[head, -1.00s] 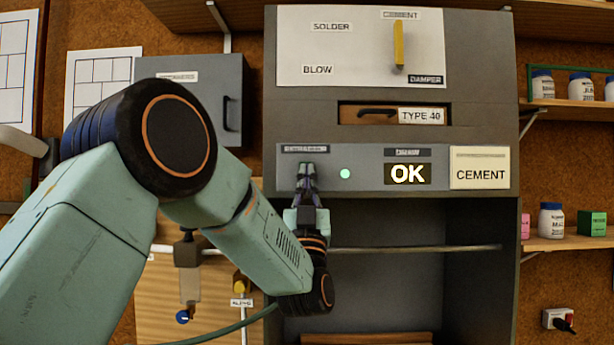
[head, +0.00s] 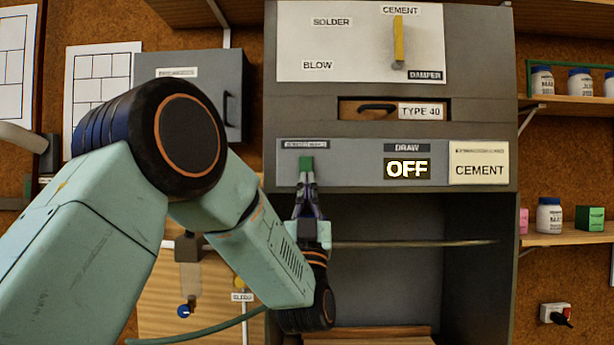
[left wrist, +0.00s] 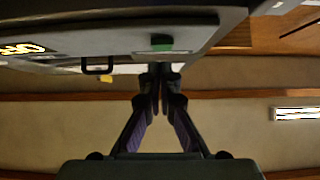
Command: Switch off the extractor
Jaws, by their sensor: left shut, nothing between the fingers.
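The extractor is a grey hood (head: 290,235) with a control strip (head: 350,160). Its display (head: 407,169) reads OFF under the label DRAW. A green switch (head: 306,163) sits at the left of the strip, under a small label. It also shows in the left wrist view (left wrist: 161,43). My left gripper (head: 307,186) is shut and empty, with its fingertips just below the switch in the head view. In the left wrist view the closed fingertips (left wrist: 160,70) appear apart from the switch. My right gripper is not in view.
A damper panel (head: 350,60) with a yellow lever (head: 398,42) at CEMENT is above. A TYPE 40 drawer (head: 360,110) and a CEMENT card (head: 479,165) are near the strip. A rail (head: 420,244) crosses the hood opening. Shelves with jars (head: 549,216) stand at right.

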